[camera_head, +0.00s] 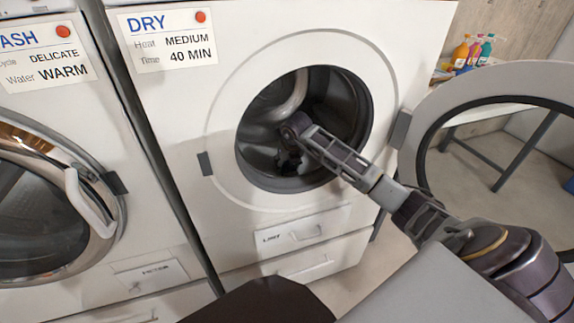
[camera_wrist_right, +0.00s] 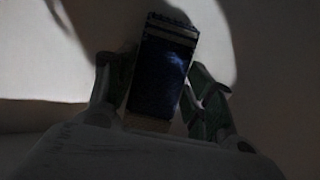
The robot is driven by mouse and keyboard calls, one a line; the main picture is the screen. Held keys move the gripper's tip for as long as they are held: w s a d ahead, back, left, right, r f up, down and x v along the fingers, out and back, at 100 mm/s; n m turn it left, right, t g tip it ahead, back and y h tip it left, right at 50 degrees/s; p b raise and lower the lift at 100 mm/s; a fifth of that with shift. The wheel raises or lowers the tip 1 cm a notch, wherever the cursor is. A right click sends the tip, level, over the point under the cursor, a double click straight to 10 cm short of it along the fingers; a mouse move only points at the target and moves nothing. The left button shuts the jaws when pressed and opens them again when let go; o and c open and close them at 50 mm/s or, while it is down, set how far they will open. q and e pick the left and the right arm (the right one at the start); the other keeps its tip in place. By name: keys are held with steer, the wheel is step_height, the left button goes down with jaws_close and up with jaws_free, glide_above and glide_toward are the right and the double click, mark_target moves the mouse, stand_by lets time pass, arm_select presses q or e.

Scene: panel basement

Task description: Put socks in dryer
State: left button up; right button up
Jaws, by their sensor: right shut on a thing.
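The dryer (camera_head: 180,110) stands in the middle of the head view, with its DRY label on top and its round door (camera_head: 428,110) swung open to the right. My right arm reaches through the opening, and my right gripper (camera_head: 291,150) is inside the drum (camera_head: 265,115). In the dim right wrist view, my right gripper (camera_wrist_right: 155,90) is shut on a dark blue folded sock (camera_wrist_right: 161,72) with lighter bands at its far end. The sock is hard to make out in the head view. My left gripper is out of view.
A washer (camera_head: 60,120) with a closed round door stands to the left. A lint drawer (camera_head: 305,232) sits below the dryer opening. Colourful bottles (camera_head: 470,52) stand on a surface at the back right. The open door leaves the opening clear.

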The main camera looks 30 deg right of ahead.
stand_by(0.3)
steer(key=o, duration=1)
steer(key=shift+f, duration=0.1)
